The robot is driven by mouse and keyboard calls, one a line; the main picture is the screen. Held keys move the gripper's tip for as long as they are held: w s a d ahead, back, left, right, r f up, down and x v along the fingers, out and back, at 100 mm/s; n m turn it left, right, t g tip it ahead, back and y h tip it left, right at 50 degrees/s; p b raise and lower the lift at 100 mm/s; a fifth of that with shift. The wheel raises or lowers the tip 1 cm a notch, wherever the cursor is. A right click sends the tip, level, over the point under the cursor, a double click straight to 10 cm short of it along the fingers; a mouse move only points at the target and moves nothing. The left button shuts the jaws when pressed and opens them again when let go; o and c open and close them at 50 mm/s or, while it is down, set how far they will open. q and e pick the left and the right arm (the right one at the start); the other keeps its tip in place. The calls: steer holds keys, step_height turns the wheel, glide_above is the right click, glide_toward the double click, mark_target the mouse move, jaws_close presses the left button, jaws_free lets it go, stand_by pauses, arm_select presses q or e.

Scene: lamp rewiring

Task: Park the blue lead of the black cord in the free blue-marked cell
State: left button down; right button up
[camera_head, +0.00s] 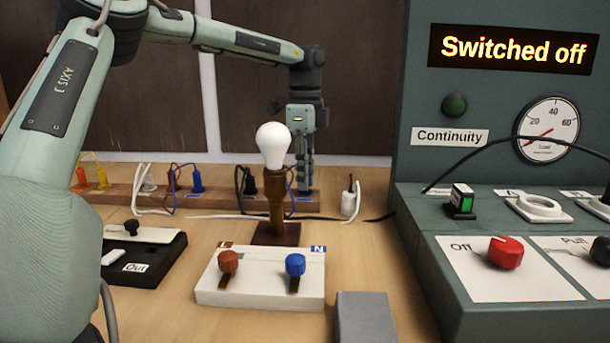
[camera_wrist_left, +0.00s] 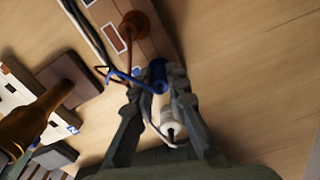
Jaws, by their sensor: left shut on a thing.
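My left gripper (camera_head: 304,186) points down at the right end of the wooden rack (camera_head: 225,203), behind the lamp. In the left wrist view the gripper (camera_wrist_left: 158,88) is shut on a blue lead end (camera_wrist_left: 157,74), at the rack's end beside a blue mark (camera_wrist_left: 137,71). I cannot tell whether the lead end is seated in the cell. A blue wire (camera_wrist_left: 122,76) loops from it to the left. A brown lead end (camera_wrist_left: 134,24) stands in the neighbouring cell, beside a brown-red mark. My right gripper is not in view.
The lamp's bulb (camera_head: 273,146) and stem stand in front of the gripper. A terminal block (camera_head: 262,290) is in front, the test console (camera_head: 500,200) at right. Other leads fill cells at the rack's left.

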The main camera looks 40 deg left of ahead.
arm_select(q)
steer(key=shift+f, duration=0.15)
steer(key=c, duration=1.4)
jaws_free()
steer(key=shift+c, duration=0.2)
step_height(320, 180, up, 12)
